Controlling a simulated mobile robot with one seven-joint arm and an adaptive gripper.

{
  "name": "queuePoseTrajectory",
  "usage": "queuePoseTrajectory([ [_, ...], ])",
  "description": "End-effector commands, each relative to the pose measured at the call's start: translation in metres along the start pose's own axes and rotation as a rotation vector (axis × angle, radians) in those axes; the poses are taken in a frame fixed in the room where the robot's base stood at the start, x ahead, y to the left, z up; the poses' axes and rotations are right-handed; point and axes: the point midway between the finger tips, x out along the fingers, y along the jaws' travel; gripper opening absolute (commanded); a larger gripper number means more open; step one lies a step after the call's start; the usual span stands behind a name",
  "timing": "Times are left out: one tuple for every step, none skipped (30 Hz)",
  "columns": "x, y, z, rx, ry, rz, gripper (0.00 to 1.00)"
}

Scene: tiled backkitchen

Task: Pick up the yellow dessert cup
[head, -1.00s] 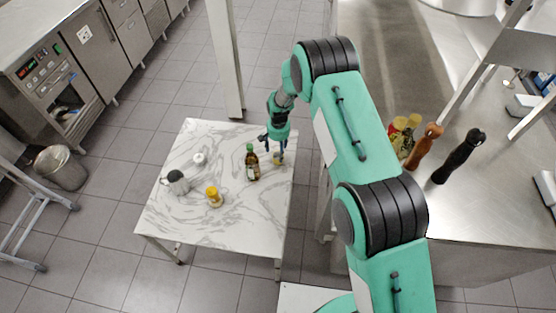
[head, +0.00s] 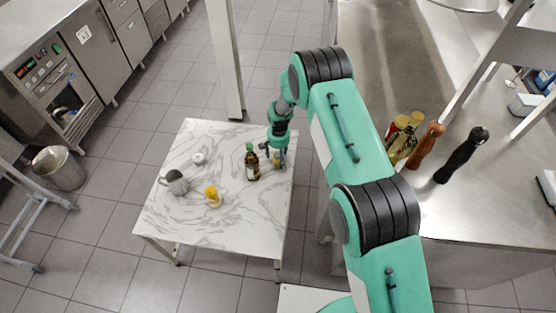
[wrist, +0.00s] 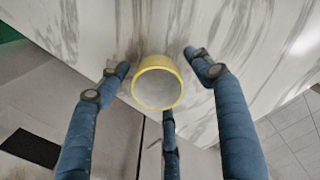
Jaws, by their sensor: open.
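The yellow dessert cup (wrist: 158,66) shows in the wrist view with its round yellow rim and pale inside facing the camera. In the head view the cup (head: 276,159) is a small yellowish spot near the right edge of the marble table (head: 215,235), partly hidden by my gripper. My gripper (head: 277,158) is at the table's right side, over the cup. In the wrist view its blue fingers (wrist: 160,92) are spread open around the cup, two at the sides and one below. I see no finger clearly touching it.
A dark bottle with a green cap (head: 252,163) stands just left of my gripper. A steel counter (head: 470,215) with bottles and pepper mills is at right.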

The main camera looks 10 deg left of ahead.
Motion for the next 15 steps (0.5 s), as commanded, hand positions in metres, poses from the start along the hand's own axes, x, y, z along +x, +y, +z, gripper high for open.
queuePoseTrajectory([
  [0.0000, 0.0001, 0.0000, 0.000, 0.000, 0.000, 0.66],
  [0.0000, 0.0001, 0.0000, 0.000, 0.000, 0.000, 0.66],
  [0.0000, 0.0001, 0.0000, 0.000, 0.000, 0.000, 0.66],
  [0.0000, 0.0000, 0.0000, 0.000, 0.000, 0.000, 0.66],
  [0.0000, 0.0001, 0.0000, 0.000, 0.000, 0.000, 0.66],
  [0.0000, 0.0001, 0.0001, 0.000, 0.000, 0.000, 0.58],
  [0.0000, 0.0001, 0.0001, 0.000, 0.000, 0.000, 0.52],
  [0.0000, 0.0001, 0.0001, 0.000, 0.000, 0.000, 0.46],
  [0.0000, 0.0001, 0.0000, 0.000, 0.000, 0.000, 0.38],
  [0.0000, 0.0001, 0.0000, 0.000, 0.000, 0.000, 0.32],
  [0.0000, 0.0001, 0.0000, 0.000, 0.000, 0.000, 0.26],
  [0.0000, 0.0001, 0.0000, 0.000, 0.000, 0.000, 0.18],
  [0.0001, 0.0001, 0.0000, 0.000, 0.000, 0.000, 0.12],
  [0.0001, 0.0001, 0.0001, 0.000, 0.000, 0.000, 0.06],
  [-0.0001, 0.0000, -0.0001, 0.000, 0.000, 0.000, 0.01],
])
